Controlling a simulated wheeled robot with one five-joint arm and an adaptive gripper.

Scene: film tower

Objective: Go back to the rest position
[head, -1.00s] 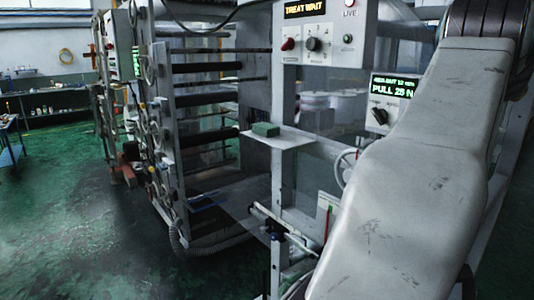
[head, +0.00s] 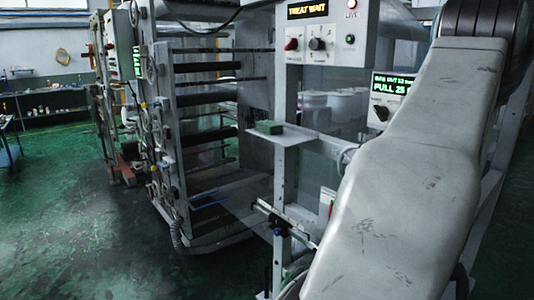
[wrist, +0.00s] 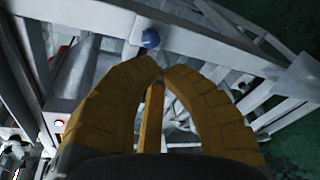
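My gripper (wrist: 162,78) shows in the wrist view with its yellow ribbed fingers curved in and their tips together. Nothing is seen held between them. A narrow yellow part stands behind the gap between the two near fingers. The fingertips are close in the picture to a grey metal frame with a blue knob (wrist: 150,38); I cannot tell if they touch it. In the head view my pale scuffed arm fills the right side, and the gripper is out of sight.
The film machine (head: 205,110) with dark rollers stands ahead. Its control panel (head: 318,42) reads TREAT WAIT, and a display (head: 391,87) reads PULL 25. A green block (head: 270,127) lies on a small shelf (head: 285,138). Green floor (head: 60,220) is clear at left.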

